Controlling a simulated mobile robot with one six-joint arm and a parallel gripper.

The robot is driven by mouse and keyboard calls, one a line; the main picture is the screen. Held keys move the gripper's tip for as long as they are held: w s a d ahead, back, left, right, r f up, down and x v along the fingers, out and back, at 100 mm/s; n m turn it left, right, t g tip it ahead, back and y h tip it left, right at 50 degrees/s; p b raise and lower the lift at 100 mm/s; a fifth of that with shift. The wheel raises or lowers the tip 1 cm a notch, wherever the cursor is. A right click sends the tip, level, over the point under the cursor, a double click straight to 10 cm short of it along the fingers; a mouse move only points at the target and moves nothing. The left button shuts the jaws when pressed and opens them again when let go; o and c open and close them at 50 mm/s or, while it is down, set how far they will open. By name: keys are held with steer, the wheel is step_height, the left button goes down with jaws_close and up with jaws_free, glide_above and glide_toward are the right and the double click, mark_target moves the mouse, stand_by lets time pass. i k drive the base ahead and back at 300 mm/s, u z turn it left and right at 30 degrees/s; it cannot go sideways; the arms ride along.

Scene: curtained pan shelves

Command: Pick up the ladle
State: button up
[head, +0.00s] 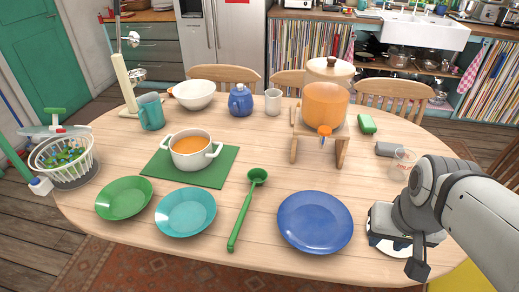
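The green ladle (244,214) lies on the wooden table, its bowl towards the pot and its long handle running to the near edge. It lies between the teal plate (185,211) and the blue plate (315,222), apart from both. My gripper (396,252) is at the right, past the blue plate and well away from the ladle. Its dark fingers appear spread apart, and nothing shows held in it. My arm and gripper hide part of the table's right side and most of a pale, dark-edged item under the gripper.
A white pot of orange soup (191,150) stands on a green mat (222,172) behind the ladle. An orange dispenser on a wooden stand (340,152) is farther back. A green plate (124,198) lies left. Bare tabletop surrounds the ladle. Chairs line the far edge.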

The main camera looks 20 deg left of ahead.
mark_target(257, 176)
steer(key=u, duration=1.15)
